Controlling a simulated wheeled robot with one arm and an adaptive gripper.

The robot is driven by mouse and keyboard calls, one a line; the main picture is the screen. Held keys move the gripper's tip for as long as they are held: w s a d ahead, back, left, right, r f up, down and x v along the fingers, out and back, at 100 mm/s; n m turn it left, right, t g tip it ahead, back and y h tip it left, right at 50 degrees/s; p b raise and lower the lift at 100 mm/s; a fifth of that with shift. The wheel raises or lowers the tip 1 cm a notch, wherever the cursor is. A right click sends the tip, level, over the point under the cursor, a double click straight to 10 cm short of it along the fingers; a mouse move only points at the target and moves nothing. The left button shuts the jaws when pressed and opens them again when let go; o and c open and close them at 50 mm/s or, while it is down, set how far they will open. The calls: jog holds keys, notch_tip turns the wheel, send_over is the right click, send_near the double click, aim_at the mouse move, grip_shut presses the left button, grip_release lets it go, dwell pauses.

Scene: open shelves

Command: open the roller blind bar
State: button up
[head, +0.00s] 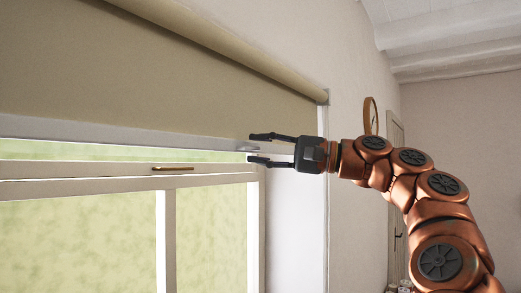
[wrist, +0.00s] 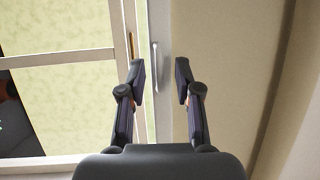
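The beige roller blind (head: 150,70) hangs partly down over the window. Its white bottom bar (head: 110,132) runs level across the head view and shows upright in the wrist view (wrist: 161,30). A small grey handle (wrist: 155,68) sits on the bar. My gripper (head: 251,148) is open at the right end of the bar, one finger above and one below. In the wrist view the fingertips (wrist: 160,82) stand either side of the bar and handle, with gaps on both sides. Whether a finger touches the bar cannot be told.
Below the bar is a white window frame (head: 100,187) with a brass latch (head: 173,168). The blind's roll (head: 230,48) is above. A pale wall (head: 345,100) with a round wooden-framed item (head: 370,115) and a door stand to the right.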

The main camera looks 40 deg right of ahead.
jog(key=v, duration=1.2)
dwell(0.3)
dwell(0.4)
jog(key=shift+w+a, duration=0.1)
